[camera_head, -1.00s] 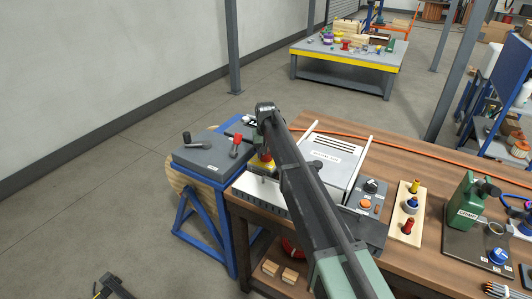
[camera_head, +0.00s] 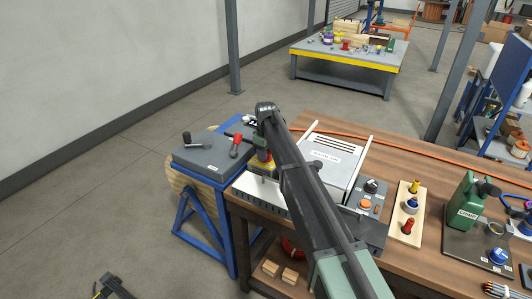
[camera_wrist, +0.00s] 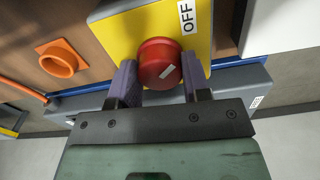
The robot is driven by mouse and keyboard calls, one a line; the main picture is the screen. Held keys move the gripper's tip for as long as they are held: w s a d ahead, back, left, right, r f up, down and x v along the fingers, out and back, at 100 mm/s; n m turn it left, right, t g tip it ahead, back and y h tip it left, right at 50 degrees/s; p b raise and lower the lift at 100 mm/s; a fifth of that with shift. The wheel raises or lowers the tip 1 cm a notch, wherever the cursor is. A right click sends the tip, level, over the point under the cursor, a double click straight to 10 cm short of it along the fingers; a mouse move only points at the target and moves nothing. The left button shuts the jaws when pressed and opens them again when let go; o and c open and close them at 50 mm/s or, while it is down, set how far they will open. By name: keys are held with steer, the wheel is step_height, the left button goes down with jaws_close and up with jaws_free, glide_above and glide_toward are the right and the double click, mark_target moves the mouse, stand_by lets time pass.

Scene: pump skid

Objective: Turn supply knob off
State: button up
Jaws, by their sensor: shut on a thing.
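The supply knob (camera_wrist: 160,63) is round and red with a short white mark on its face, and it sits on a yellow plate (camera_wrist: 118,38). A white OFF label (camera_wrist: 187,17) is on the plate, above and right of the knob. The white mark slants up to the right. My gripper (camera_wrist: 158,78) is shut on the knob, with one dark finger on each side of it. In the head view my arm and wrist hide the knob, and only a bit of the yellow plate (camera_head: 263,168) shows.
An orange ring-shaped part (camera_wrist: 61,59) lies left of the plate. In the head view, a red-handled lever (camera_head: 235,146) and a black crank (camera_head: 198,142) stand on a grey-topped blue stand left of my wrist. A white-topped machine (camera_head: 333,158) stands close on the right.

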steer(key=shift+n, duration=0.6)
steer(key=o, duration=0.9)
step_height(320, 180, up, 11)
steer(key=p, duration=1)
steer(key=shift+f+p, duration=0.1)
steer(key=shift+p, duration=0.3)
